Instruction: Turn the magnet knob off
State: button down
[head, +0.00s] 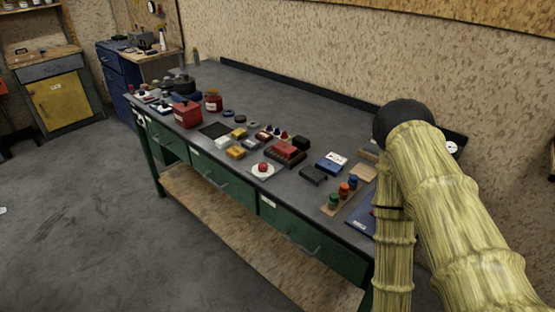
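No knob in the head view can be made out for certain as the magnet knob; the items are small. A white disc with a red knob-like top (263,170) sits near the bench's front edge. A red block on a dark base (286,150) is just behind it to the right. Three round pieces, green, orange and blue, stand in a row on a tan strip (330,211) farther right. My arm, with yellowish straw-like links and a black joint, fills the right side and hides part of the bench. My gripper is not in view.
The grey workbench (310,115) has green drawers and stands against a speckled wall. A red box (187,113), a red jar (213,100) and many small items crowd its front half. Its back strip is clearer. Open floor (90,220) lies left; a yellow-door cabinet (60,100) stands beyond.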

aim_at(262, 166)
jog(key=u, duration=0.55)
jog(key=k, duration=0.65)
jog(key=u, duration=0.5)
jog(key=i, duration=1.05)
jog(key=z, duration=0.7)
